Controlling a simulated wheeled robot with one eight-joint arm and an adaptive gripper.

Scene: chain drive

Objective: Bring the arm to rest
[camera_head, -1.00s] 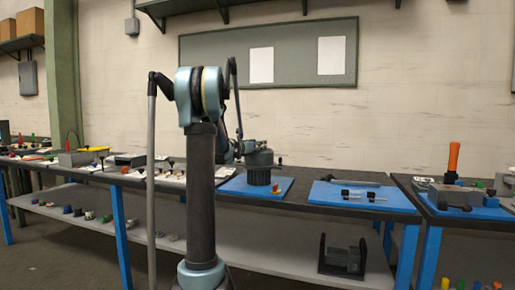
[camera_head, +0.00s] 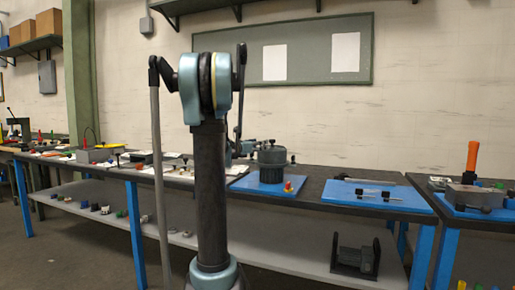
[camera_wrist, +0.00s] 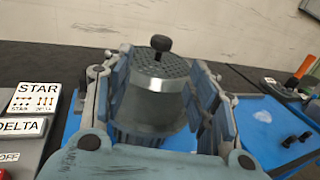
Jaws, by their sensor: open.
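My arm (camera_head: 210,180) stands upright in the middle of the head view, with its elbow high and its far end hidden behind it near the bench. In the wrist view my gripper (camera_wrist: 164,88) is open. Its two fingers stand on either side of a grey drum with a perforated top and black knob (camera_wrist: 160,75). I cannot tell whether they touch it. In the head view this drum (camera_head: 272,162) stands on a blue mat (camera_head: 250,184) on the dark bench.
Right of the drum, a second blue mat (camera_head: 410,201) carries small shafts. A grey part with an orange handle (camera_head: 472,158) is farther right. STAR and DELTA labels (camera_wrist: 35,98) lie left in the wrist view. A black holder (camera_head: 355,258) sits on the lower shelf.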

